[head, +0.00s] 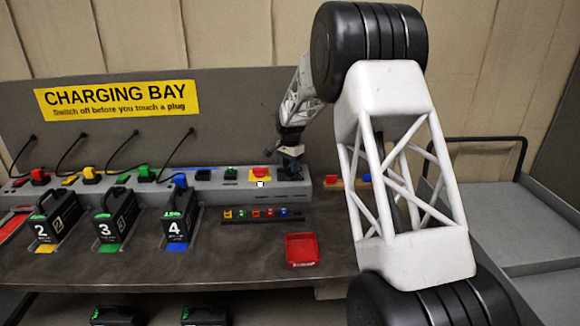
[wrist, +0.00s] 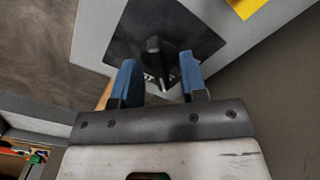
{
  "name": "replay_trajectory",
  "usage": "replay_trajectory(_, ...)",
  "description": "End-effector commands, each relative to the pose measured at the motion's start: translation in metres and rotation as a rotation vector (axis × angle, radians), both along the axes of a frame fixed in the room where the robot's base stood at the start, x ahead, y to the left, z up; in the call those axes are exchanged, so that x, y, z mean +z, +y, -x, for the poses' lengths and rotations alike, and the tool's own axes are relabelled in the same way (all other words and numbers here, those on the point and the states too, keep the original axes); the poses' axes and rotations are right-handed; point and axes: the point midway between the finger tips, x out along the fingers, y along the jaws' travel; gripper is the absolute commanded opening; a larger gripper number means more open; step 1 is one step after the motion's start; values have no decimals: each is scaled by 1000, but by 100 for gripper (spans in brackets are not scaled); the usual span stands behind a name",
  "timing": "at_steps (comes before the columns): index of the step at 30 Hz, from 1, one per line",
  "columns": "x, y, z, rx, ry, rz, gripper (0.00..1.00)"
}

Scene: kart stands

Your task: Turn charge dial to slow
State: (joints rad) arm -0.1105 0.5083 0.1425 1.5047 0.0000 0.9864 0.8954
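The charge dial is a black knob (wrist: 154,48) on a dark square plate (wrist: 128,36) in the wrist view. A white mark shows at the knob's near end, and the lettering beside it is mostly hidden. My gripper (wrist: 159,70) has two blue fingers, one to the left and one to the right of the knob's near part, with gaps visible between. It is open and holds nothing. In the head view my gripper (head: 291,150) is over the right end of the grey ledge and largely hides the dial. I cannot tell which setting the dial points to.
A red-and-yellow switch (head: 261,175) is on the grey ledge (head: 215,192) just left of my gripper. Black numbered battery packs (head: 176,228) stand on the bench at left. A red tray (head: 301,250) lies in front. The grey back panel (head: 240,110) rises behind the ledge.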

Motion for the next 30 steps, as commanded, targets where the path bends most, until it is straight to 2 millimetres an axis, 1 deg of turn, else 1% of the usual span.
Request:
replay_trajectory(8, -1, 0, 0, 0, 0, 0, 39)
replay_trajectory(9, -1, 0, 0, 0, 0, 0, 36)
replay_trajectory(11, -1, 0, 0, 0, 0, 0, 27)
replay_trajectory(16, -1, 0, 0, 0, 0, 0, 1)
replay_trajectory(24, -1, 0, 0, 7, 0, 0, 0)
replay_trajectory(30, -1, 0, 0, 53, 0, 0, 0)
